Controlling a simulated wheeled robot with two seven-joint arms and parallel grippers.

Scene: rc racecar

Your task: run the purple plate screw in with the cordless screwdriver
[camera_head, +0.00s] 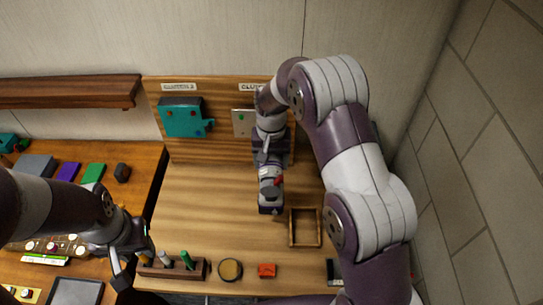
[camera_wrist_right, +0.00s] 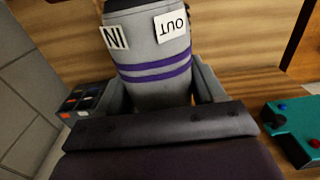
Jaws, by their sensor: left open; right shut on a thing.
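My right gripper (camera_head: 269,168) is shut on the cordless screwdriver (camera_head: 270,196), in front of the upright board. In the right wrist view the screwdriver (camera_wrist_right: 155,60) is a grey cylinder with two purple bands and white labels reading IN and OUT, held between the fingers. Its tip is hidden there. A pale plate (camera_head: 242,123) with a green dot is on the board, partly covered by my right arm. I cannot make out a purple screw. My left gripper (camera_head: 133,268) is open and empty at the lower left, beside the tool rack.
A teal housing (camera_head: 180,118) is on the board's left. On the bench are an open wooden tray (camera_head: 291,228), a tool rack (camera_head: 172,270), a round yellowish dish (camera_head: 230,270) and an orange block (camera_head: 266,270). The bench's middle left is clear. A tiled wall stands right.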

